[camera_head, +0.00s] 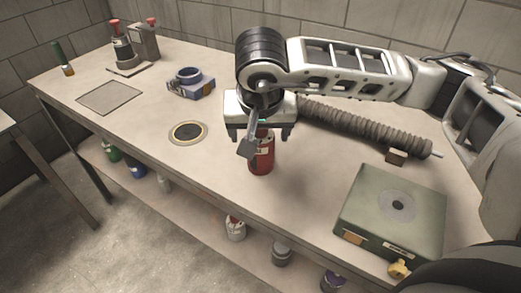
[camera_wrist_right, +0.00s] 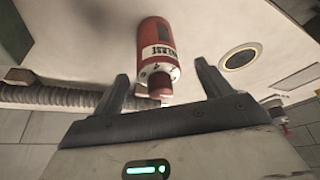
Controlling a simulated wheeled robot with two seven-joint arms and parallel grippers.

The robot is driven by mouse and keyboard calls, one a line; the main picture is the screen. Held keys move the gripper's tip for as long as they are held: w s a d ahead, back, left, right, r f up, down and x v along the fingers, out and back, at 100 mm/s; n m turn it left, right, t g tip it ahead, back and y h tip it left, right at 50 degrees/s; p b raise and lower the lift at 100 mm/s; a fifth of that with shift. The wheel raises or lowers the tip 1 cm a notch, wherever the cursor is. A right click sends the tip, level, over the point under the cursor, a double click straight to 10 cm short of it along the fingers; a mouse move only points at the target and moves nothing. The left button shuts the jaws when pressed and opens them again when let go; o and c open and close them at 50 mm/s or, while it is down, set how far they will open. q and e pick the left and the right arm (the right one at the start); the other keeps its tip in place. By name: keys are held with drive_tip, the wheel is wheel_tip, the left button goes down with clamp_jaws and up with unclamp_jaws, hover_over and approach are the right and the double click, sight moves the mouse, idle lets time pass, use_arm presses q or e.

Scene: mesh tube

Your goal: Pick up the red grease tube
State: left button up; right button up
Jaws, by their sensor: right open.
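The red grease tube (camera_head: 261,155) stands upright on the workbench near its front edge, below my right gripper (camera_head: 258,140). Its upper part is hidden behind the gripper in the head view. My left gripper is not in view.
A ribbed grey hose (camera_head: 365,124) lies behind the tube. A green box (camera_head: 392,210) stands at the right front, and a round black disc (camera_head: 188,132) lies left of the tube. A blue-grey clamp (camera_head: 190,83) and a press (camera_head: 130,45) stand farther left. Bottles sit on the lower shelf.

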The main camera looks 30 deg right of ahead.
drive_tip(key=x, duration=0.4)
drive_tip(key=shift+d+f, duration=0.15)
drive_tip(key=c, duration=1.1)
drive_tip(key=shift+c, duration=0.7)
